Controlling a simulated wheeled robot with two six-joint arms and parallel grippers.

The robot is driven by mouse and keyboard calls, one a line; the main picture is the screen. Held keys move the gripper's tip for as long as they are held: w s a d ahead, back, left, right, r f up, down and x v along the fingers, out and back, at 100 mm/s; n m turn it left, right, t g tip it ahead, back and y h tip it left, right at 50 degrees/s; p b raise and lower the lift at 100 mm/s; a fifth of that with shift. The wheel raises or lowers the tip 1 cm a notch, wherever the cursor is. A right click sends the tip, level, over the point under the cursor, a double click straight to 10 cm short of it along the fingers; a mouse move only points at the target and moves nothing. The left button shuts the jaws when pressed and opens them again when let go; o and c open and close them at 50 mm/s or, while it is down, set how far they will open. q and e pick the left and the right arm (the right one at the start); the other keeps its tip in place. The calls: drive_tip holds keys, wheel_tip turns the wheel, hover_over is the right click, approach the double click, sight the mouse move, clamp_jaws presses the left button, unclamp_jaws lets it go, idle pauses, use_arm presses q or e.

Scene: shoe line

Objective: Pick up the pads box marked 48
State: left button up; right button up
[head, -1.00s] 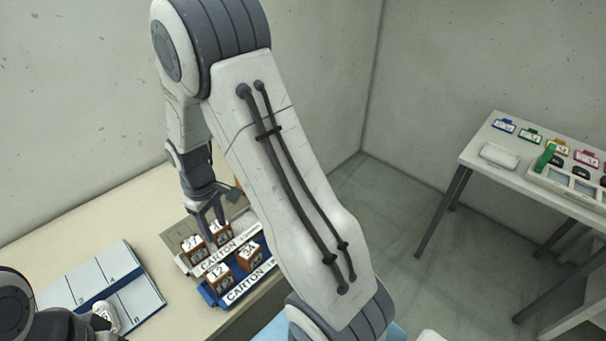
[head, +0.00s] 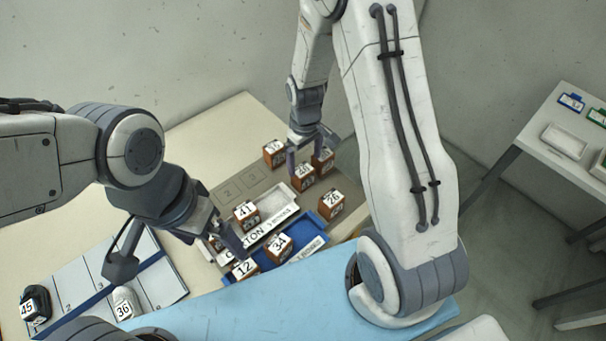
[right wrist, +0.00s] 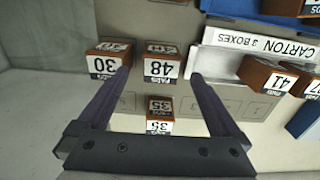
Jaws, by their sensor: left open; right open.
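The pads box marked 48 (right wrist: 165,65) is a small brown box with a white label. In the right wrist view it shows between the fingertips of my right gripper (right wrist: 161,76). I cannot tell whether the fingers touch it. In the head view the same box (head: 303,178) stands just below my right gripper (head: 306,163), which is open. The box marked 30 (right wrist: 108,62) is close beside it, next to one finger. The box marked 35 (right wrist: 159,118) is behind it. My left gripper (head: 180,250) is open, over the table left of the cartons.
A white carton (head: 263,229) holds the box marked 41 (head: 246,215). A blue carton (head: 312,229) holds boxes 34 (head: 279,248) and 12 (head: 243,270). Box 26 (head: 331,205) stands right of 48. A numbered grey-blue board (head: 85,280) lies at left.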

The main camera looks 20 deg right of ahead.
sight(302, 169)
drive_tip(key=f, duration=0.1)
drive_tip(key=f+p, duration=0.1)
drive_tip(key=f, duration=0.2)
drive_tip(key=shift+w+a+f+p, duration=0.2)
drive_tip(key=shift+w+f+p, duration=0.05)
drive_tip(key=shift+f+p, duration=0.1)
drive_tip(key=shift+f, duration=0.3)
drive_tip(key=shift+c, duration=0.3)
drive_tip(key=c, duration=1.3)
drive_tip(key=shift+r, duration=0.1)
drive_tip(key=shift+c, duration=0.2)
